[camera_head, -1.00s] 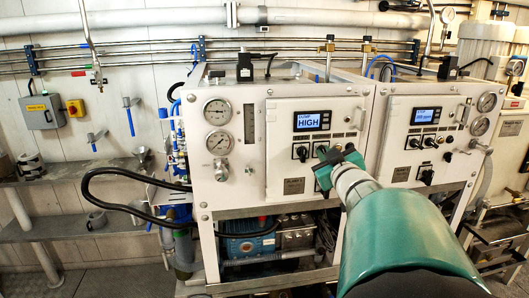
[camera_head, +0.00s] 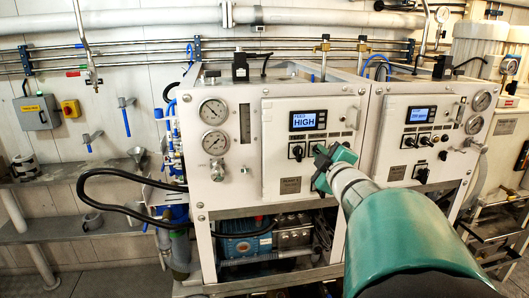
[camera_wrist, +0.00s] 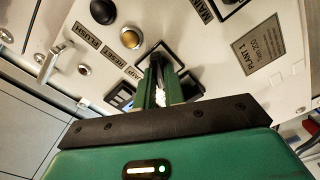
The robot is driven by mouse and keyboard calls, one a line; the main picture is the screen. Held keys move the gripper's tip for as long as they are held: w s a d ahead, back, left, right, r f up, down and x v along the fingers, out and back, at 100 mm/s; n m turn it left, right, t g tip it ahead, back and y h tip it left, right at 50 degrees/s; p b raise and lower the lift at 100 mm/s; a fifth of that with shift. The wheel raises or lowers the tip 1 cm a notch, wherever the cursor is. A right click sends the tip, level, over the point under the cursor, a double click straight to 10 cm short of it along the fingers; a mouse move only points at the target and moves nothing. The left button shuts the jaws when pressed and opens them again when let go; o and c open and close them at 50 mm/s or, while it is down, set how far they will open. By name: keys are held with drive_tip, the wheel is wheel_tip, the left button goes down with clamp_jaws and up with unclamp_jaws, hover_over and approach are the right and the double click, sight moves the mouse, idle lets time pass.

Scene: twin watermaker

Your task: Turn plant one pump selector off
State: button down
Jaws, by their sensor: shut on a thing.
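The plant one panel (camera_head: 275,165) is the left white cabinet front in the head view, with a lit display (camera_head: 308,120) reading FEED HIGH. Two black selectors sit below the display; the left one (camera_head: 297,151) is clear of my gripper. My gripper (camera_head: 320,163) is at the right one. In the wrist view, my green fingers (camera_wrist: 161,80) are shut on a selector knob on a square black-edged plate (camera_wrist: 183,69). The fingers hide most of this knob, so its pointing is unclear. The PLANT 1 label (camera_wrist: 258,57) is beside it.
A brass-coloured button (camera_wrist: 131,37) and a black button (camera_wrist: 103,11) sit near my fingers. Several rotated labels surround them. A second selector plate (camera_wrist: 232,5) is at the top edge. The neighbouring plant panel (camera_head: 412,135) stands to the right.

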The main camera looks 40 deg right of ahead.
drive_tip(key=shift+d, duration=0.1)
drive_tip(key=c, duration=1.5)
unclamp_jaws()
drive_tip(key=shift+w+f, duration=0.2)
drive_tip(key=shift+f, duration=0.1)
drive_tip(key=shift+a+f, duration=0.1)
drive_tip(key=shift+a, duration=0.1)
